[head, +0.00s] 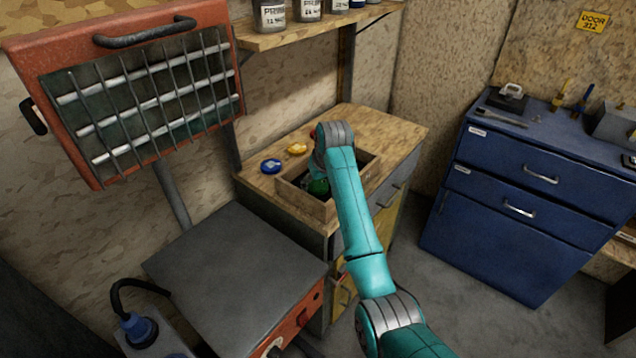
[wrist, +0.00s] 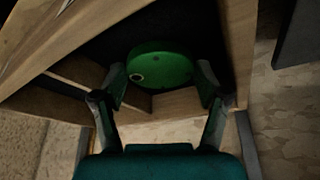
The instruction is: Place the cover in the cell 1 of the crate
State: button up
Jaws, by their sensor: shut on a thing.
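The cover (wrist: 160,67) is a green disc with a small hole near its edge. In the wrist view it sits between the two fingers of my gripper (wrist: 161,80), which is shut on it. The wooden crate (head: 305,207) stands on a wooden cabinet, and it also fills much of the wrist view (wrist: 237,45). The cover shows as a green patch (head: 318,187) within the crate's outline in the head view, partly behind my arm. The crate has inner dividers. I cannot tell which cell the cover is over, nor whether it touches the floor of the crate.
A blue disc (head: 270,166) and a yellow disc (head: 297,148) lie on the cabinet top (head: 385,128) beside the crate. A grey-topped machine (head: 235,270) stands in front left, with a red-framed barred panel (head: 140,100) above. A blue drawer cabinet (head: 530,200) stands right.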

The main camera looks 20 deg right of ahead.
jog(key=shift+f, duration=0.1)
jog(key=o, duration=1.1)
jog(key=shift+s+r, duration=0.1)
jog(key=shift+r, duration=0.3)
jog(key=v, duration=1.1)
jog(key=shift+r, duration=0.25)
jog(key=shift+s, duration=0.1)
